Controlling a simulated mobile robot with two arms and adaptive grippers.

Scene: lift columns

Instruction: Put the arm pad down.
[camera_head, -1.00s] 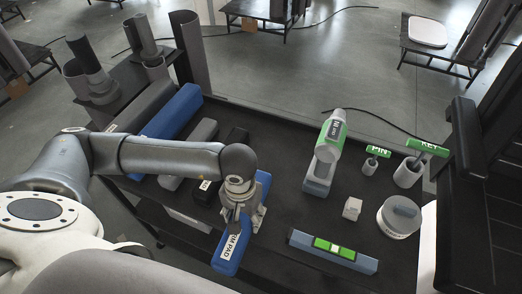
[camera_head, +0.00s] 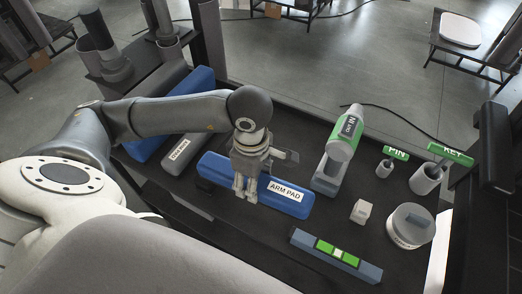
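The arm pad (camera_head: 285,201) is a long blue block with a white "ARM PAD" label, lying crosswise over the near left part of the dark table (camera_head: 318,213). My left gripper (camera_head: 245,192) points down at the pad's middle. Its near fingers lie against the pad's near side, and it appears shut on the pad; the far fingers are hidden. I cannot tell whether the pad touches the table top. My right gripper is not in view.
A grey labelled bar (camera_head: 186,152) and a blue bar (camera_head: 146,146) lie left. A green-and-white tool in a holder (camera_head: 327,178), a small white block (camera_head: 361,211), a round container (camera_head: 410,227), PIN (camera_head: 385,168) and KEY (camera_head: 427,178) holders and a level (camera_head: 336,256) stand right.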

